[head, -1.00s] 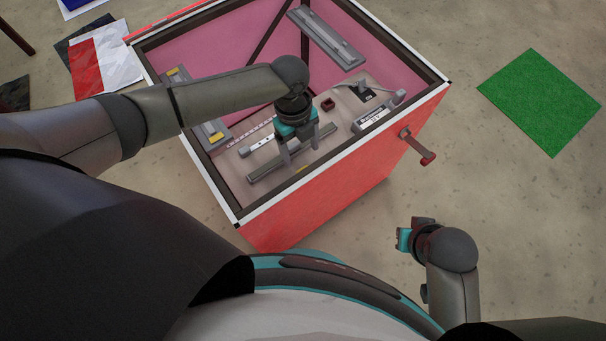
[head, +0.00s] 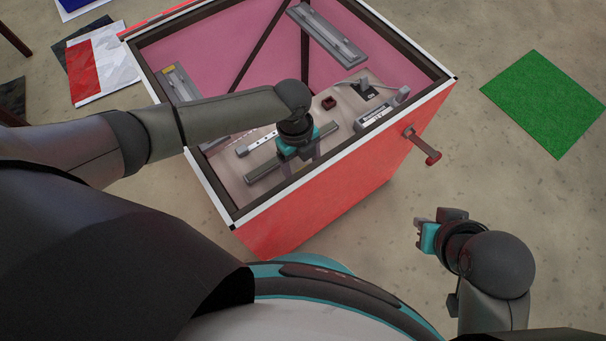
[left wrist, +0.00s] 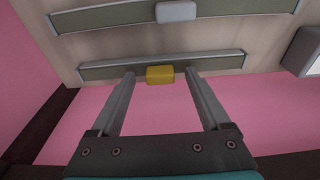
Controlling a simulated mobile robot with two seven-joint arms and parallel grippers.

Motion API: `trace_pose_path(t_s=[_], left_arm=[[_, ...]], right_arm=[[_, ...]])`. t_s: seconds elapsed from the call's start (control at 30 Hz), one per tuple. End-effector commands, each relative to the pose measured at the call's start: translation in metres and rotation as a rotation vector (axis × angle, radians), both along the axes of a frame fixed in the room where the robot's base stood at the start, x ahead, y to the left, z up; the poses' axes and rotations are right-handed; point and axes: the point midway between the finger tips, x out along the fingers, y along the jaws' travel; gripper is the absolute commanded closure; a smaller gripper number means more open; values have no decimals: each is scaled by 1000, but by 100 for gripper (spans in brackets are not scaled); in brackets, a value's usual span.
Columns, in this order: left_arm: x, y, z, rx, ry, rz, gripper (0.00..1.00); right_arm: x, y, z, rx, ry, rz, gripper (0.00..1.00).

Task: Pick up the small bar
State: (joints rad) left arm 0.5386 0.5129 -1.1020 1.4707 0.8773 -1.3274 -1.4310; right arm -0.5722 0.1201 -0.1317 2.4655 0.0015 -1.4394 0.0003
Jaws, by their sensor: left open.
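A short grey-green bar (head: 265,171) lies on the beige floor inside the open red box (head: 300,215). My left gripper (head: 314,157) is over it, its fingertips mostly hidden in the head view. In the left wrist view this appears to be the nearer bar (left wrist: 215,64), with a yellow block (left wrist: 160,75) at its middle. The open left fingers (left wrist: 160,78) reach to either side of the yellow block, with gaps on both sides. I cannot tell whether they touch the bar. My right gripper (head: 425,236) is outside the box at the right, its finger gap unclear.
A second bar (left wrist: 110,23) with a grey-white block lies beyond in the left wrist view. A larger grey panel (head: 327,35) lies at the box's far side. A dark red block (head: 328,103) and a crank handle (head: 424,148) are nearby. A green mat (head: 545,103) lies right.

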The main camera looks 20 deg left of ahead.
Motion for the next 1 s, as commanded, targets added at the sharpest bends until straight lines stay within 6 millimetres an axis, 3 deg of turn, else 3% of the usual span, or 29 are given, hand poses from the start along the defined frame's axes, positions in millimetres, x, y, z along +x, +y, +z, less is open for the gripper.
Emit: trace_pose_path(t_s=[0.27,1.0], left_arm=[[0,0,-1,0,0,0,20],[0,0,-1,0,0,0,100]], right_arm=[[0,0,2,1,-3,0,100],[0,0,2,0,-3,0,100]])
